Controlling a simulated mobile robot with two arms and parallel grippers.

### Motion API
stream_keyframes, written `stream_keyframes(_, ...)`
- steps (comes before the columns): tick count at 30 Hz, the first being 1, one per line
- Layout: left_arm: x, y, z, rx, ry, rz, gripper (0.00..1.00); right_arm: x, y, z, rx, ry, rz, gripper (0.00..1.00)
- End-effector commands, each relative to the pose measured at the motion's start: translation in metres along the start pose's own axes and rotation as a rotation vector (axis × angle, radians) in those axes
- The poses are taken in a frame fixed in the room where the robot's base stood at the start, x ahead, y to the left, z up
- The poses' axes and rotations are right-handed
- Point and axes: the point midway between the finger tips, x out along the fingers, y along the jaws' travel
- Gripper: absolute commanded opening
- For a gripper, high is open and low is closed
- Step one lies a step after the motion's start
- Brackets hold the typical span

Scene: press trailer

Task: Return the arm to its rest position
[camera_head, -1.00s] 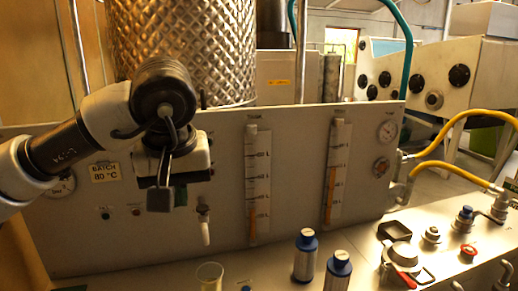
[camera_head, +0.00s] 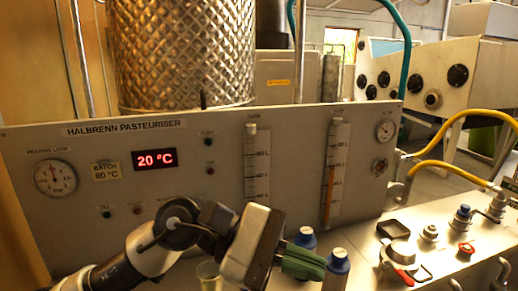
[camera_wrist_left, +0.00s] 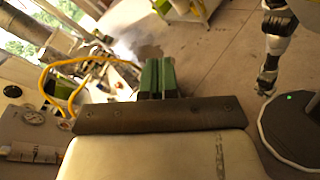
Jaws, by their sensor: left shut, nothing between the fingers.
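My left gripper (camera_head: 312,265) is low in front of the grey pasteuriser panel (camera_head: 225,150), pointing right in the head view. Its green fingers are shut with nothing between them; they also show in the left wrist view (camera_wrist_left: 157,76). In the head view it overlaps two blue-capped bottles (camera_head: 338,262) (camera_head: 305,236) and partly hides them; I cannot tell whether it touches them. My left arm (camera_head: 150,250) comes in from the lower left. A dark arm end, seemingly my right gripper (camera_wrist_left: 267,82), hangs at the right of the wrist view, too small to read.
The panel carries a red 20 °C display (camera_head: 156,159), a dial (camera_head: 55,178) and two level gauges (camera_head: 257,165) (camera_head: 338,170). The bench at right holds clamps (camera_head: 397,254), fittings and yellow hoses (camera_head: 455,122).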

Motion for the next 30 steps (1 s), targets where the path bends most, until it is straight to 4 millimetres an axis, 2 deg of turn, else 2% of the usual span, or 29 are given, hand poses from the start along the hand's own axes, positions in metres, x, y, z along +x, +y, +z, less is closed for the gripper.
stream_keyframes(2,-0.002,0.006,0.013,-0.197,-0.222,0.151,0.0,0.0,0.0,0.0,0.0,0.0,0.0,0.43)
stream_keyframes(4,-0.014,0.016,0.02,-0.382,-0.412,0.286,0.0,0.0,0.0,-0.001,0.0,0.0,0.0,0.43)
stream_keyframes(8,-0.055,0.032,0.01,-0.748,-0.759,0.533,0.0,0.0,0.0,-0.001,0.0,0.0,0.0,0.43)
stream_keyframes(11,-0.094,0.035,-0.018,-1.036,-1.021,0.722,0.0,0.0,0.0,-0.001,0.0,0.0,0.0,0.43)
stream_keyframes(14,-0.133,0.022,-0.063,-1.323,-1.281,0.917,0.0,0.0,0.0,-0.001,0.001,0.001,-0.001,0.43)
stream_keyframes(17,-0.165,-0.01,-0.117,-1.598,-1.54,1.124,0.0,0.0,-0.001,-0.001,0.001,0.001,-0.001,0.43)
stream_keyframes(18,-0.175,-0.028,-0.139,-1.702,-1.643,1.213,0.0,0.0,-0.001,-0.001,0.001,0.001,-0.001,0.43)
stream_keyframes(20,-0.186,-0.061,-0.17,-1.844,-1.794,1.347,0.0,0.0,-0.001,-0.002,0.001,0.002,-0.001,0.43)
stream_keyframes(21,-0.191,-0.085,-0.189,-1.93,-1.89,1.441,0.0,0.0,-0.001,-0.002,0.001,0.002,-0.001,0.43)
stream_keyframes(22,-0.193,-0.104,-0.201,1.946,1.918,-1.479,0.0,0.0,-0.001,-0.002,0.001,0.002,-0.001,0.43)
stream_keyframes(25,-0.194,-0.17,-0.233,1.677,1.702,-1.376,0.0,0.0,-0.001,-0.002,0.001,0.003,-0.002,0.43)
stream_keyframes(27,-0.191,-0.211,-0.246,1.518,1.579,-1.321,0.0,0.0,-0.002,-0.002,0.001,0.003,-0.002,0.43)
stream_keyframes(30,-0.183,-0.263,-0.254,1.329,1.435,-1.263,0.0,0.0,-0.002,-0.002,0.001,0.003,-0.002,0.43)
